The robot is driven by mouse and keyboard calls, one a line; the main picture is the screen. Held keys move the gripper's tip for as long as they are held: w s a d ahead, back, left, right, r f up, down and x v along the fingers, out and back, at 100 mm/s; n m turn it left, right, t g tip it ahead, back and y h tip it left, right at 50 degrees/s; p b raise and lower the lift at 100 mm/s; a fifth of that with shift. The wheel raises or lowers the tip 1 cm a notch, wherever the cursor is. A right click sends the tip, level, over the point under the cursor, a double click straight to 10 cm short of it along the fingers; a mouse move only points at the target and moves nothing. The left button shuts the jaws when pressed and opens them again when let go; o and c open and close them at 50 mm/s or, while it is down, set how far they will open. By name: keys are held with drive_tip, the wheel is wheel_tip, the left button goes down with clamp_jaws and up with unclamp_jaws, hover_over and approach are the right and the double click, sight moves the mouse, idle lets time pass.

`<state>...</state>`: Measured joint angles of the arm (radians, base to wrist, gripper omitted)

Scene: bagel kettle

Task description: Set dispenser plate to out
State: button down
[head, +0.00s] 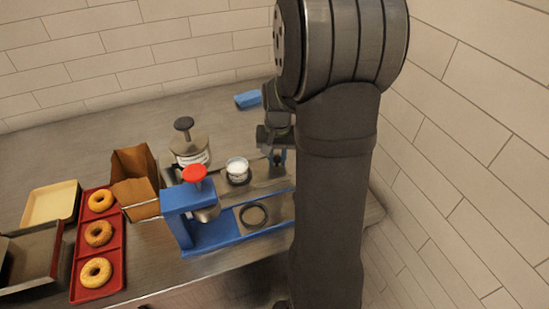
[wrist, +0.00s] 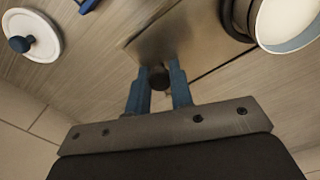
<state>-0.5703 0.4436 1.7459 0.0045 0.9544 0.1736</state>
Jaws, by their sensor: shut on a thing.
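The dispenser (head: 190,150) is a silver canister with a black knob on top, standing behind the blue press. A flat grey plate (head: 262,174) extends to the right from beside it toward my gripper (head: 279,160). In the wrist view the plate (wrist: 165,38) ends at a small dark knob (wrist: 158,78). My gripper's blue fingers (wrist: 158,92) are shut on this knob, one on each side. A white-filled cup (head: 237,166) stands near the plate; it also shows at the top right of the wrist view (wrist: 290,22). How far the plate is slid is unclear.
A blue press (head: 190,215) with a red knob (head: 194,173) stands in front. A red tray (head: 117,255) of bagels, a brown paper bag (head: 133,180) and a cream tray (head: 50,205) are at left. A blue block (head: 247,99) lies behind. My arm hides the right side.

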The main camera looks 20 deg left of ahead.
drive_tip(key=c, duration=1.3)
unclamp_jaws()
drive_tip(key=shift+w+d, duration=0.2)
drive_tip(key=shift+w, duration=0.05)
drive_tip(key=shift+s+a, duration=0.1)
wheel_tip(320, 180, up, 18)
drive_tip(key=shift+f, duration=0.25)
drive_tip(key=shift+f, duration=0.1)
